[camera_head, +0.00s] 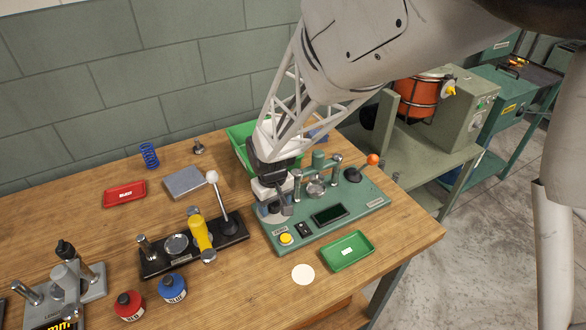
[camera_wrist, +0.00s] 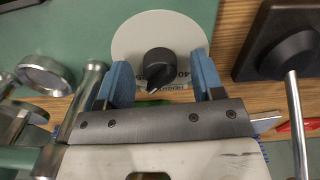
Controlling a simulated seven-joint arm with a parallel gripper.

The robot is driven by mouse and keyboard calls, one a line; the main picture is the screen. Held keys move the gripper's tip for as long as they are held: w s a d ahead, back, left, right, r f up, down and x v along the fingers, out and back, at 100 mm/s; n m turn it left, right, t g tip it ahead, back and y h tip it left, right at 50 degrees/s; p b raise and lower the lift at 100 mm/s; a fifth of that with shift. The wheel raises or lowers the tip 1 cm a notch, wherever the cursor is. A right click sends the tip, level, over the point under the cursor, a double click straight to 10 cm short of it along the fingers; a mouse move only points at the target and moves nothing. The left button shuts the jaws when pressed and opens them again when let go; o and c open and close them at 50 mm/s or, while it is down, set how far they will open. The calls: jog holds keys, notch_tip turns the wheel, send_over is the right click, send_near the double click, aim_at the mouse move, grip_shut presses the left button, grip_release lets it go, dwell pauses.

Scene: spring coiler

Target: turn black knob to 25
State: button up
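The black knob (camera_wrist: 159,66) sits on a round pale grey dial plate (camera_wrist: 140,30) on the green coiler base (camera_head: 362,198). In the wrist view its narrow pointer end faces down. Upside-down markings, apparently including "40", show just below it; the current setting is not readable. My gripper (camera_wrist: 162,75) is open, with one blue fingertip on each side of the knob and a gap to each. I cannot tell how far down the fingers reach. In the head view my gripper (camera_head: 273,198) is over the base's left end and largely hides the knob.
Metal posts and a round piece (camera_head: 316,188) stand right of my gripper. An orange-tipped lever (camera_head: 372,160) is at the base's right end. A black-based lever device (camera_head: 228,224) stands close on the left. A green tray (camera_head: 347,251) lies in front, and a green bin (camera_head: 238,135) behind.

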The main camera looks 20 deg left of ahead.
aim_at(277, 206)
jog(key=shift+r, duration=0.1)
jog(key=shift+r, duration=3.8)
jog(key=shift+s+d+r, duration=0.2)
jog(key=shift+d+r, duration=0.1)
jog(key=shift+d, duration=0.2)
jog(key=s+d+r+m, duration=0.15)
jog(key=d+r, duration=0.25)
jog(key=d, duration=0.4)
jog(key=s+d+r+m+t, duration=0.15)
jog(key=d+r, duration=0.25)
jog(key=d, duration=0.4)
jog(key=s+d+r+m, duration=0.1)
jog(key=d+r+m, duration=0.15)
jog(key=d, duration=0.55)
jog(key=s+d+r+m, duration=0.2)
jog(key=s+d, duration=0.4)
jog(key=d, duration=0.1)
jog(key=s+d+r+m+t, duration=0.1)
jog(key=s+d+r+m, duration=0.1)
jog(key=s+d, duration=0.5)
jog(key=shift+d+r, duration=0.15)
jog(key=shift+d, duration=0.5)
